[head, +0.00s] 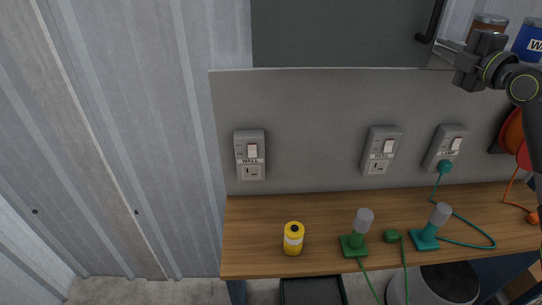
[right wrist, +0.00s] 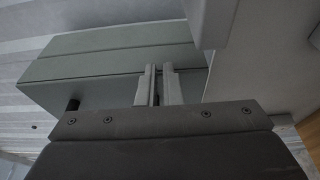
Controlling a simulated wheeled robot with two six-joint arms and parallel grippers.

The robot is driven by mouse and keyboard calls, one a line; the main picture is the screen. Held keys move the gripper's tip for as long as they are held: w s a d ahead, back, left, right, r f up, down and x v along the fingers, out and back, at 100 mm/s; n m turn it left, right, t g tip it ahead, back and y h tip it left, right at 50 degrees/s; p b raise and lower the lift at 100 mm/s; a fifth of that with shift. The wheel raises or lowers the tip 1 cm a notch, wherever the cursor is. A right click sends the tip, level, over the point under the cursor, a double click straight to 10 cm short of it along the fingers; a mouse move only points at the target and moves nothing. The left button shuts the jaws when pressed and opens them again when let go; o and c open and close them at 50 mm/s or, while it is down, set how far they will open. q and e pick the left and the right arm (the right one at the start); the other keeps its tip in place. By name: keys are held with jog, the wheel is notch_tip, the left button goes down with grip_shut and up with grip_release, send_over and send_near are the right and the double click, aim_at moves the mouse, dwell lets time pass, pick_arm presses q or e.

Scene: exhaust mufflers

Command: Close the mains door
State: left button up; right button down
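The mains door looks like the dark grey panel (head: 345,32) at the top of the head view, with a black bar handle (head: 434,18) near its right edge. Its top is cut off, and I cannot tell how far open it stands. My right gripper (head: 446,45) is at the door's lower right corner, just right of the handle's lower end. In the right wrist view its fingers (right wrist: 158,86) are together with a thin gap and nothing visible between them. They lie over a grey-green box-like surface (right wrist: 110,65); contact is unclear. My left gripper is out of view.
A grey backboard with a wall socket (head: 250,155) and two more sockets stands below the door. The wooden bench (head: 330,210) holds a yellow can (head: 293,238), a green lamp (head: 356,233) and a teal lamp (head: 432,226). Jars (head: 487,27) stand behind my right arm.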

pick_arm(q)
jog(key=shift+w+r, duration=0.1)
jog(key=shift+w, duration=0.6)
pick_arm(e)
jog(key=shift+w+d+r, duration=0.15)
jog(key=shift+d+r, duration=0.05)
jog(key=shift+r, duration=0.15)
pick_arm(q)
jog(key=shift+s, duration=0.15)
